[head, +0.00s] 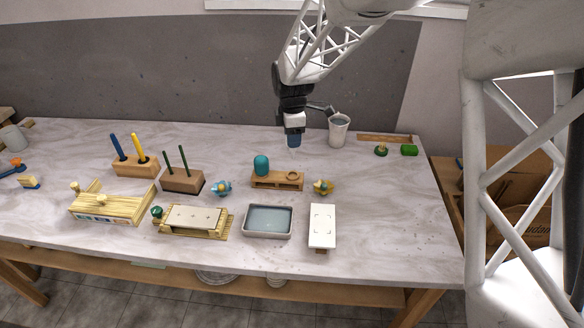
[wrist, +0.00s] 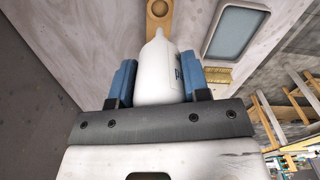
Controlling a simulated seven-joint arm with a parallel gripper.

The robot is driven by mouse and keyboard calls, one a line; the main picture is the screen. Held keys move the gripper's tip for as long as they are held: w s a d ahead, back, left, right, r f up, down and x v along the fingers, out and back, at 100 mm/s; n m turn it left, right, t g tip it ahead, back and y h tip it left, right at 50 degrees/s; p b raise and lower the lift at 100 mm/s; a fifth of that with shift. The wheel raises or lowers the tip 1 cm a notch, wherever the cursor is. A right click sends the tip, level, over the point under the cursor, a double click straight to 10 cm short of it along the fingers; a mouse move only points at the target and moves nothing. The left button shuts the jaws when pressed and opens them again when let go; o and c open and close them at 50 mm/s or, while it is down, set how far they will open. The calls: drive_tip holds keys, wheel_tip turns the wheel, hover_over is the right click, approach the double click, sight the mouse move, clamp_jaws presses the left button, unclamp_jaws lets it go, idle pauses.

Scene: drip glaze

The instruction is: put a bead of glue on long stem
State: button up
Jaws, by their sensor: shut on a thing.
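My gripper (head: 294,141) is shut on a white glue bottle (wrist: 157,72), which shows between the blue fingers (wrist: 158,85) in the wrist view. In the head view the bottle is mostly hidden by the fingers, with its pale tip pointing down above the table. Two thin dark green stems stand upright in a brown wooden block (head: 182,181), a left one (head: 168,164) and a right one (head: 184,159). I cannot tell which is the long stem. My gripper is well to the right of and behind them, not touching.
A wooden holder (head: 277,185) with a teal rounded piece (head: 261,166) and an empty ring stands below my gripper. A block with a blue and a yellow stick (head: 139,148) is left of the stems. A grey cup (head: 339,131) stands close on the right. A water-filled tray (head: 246,233) lies in front.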

drive_tip(key=shift+r, duration=0.8)
drive_tip(key=shift+a+r, duration=0.15)
drive_tip(key=shift+a, duration=0.35)
drive_tip(key=s+a+r+n, duration=0.1)
drive_tip(key=a+r+n, duration=0.1)
drive_tip(key=a, duration=0.8)
drive_tip(key=s+a+r+n, duration=0.1)
drive_tip(key=a+r, duration=0.3)
drive_tip(key=a, duration=0.7)
drive_tip(key=s+a+r+n, duration=0.2)
drive_tip(key=a+r+n, duration=0.1)
drive_tip(key=a, duration=0.8)
drive_tip(key=shift+a, duration=0.15)
drive_tip(key=shift+s, duration=0.15)
drive_tip(key=shift+f, duration=1.85)
drive_tip(key=shift+f, duration=0.7)
drive_tip(key=shift+r, duration=0.1)
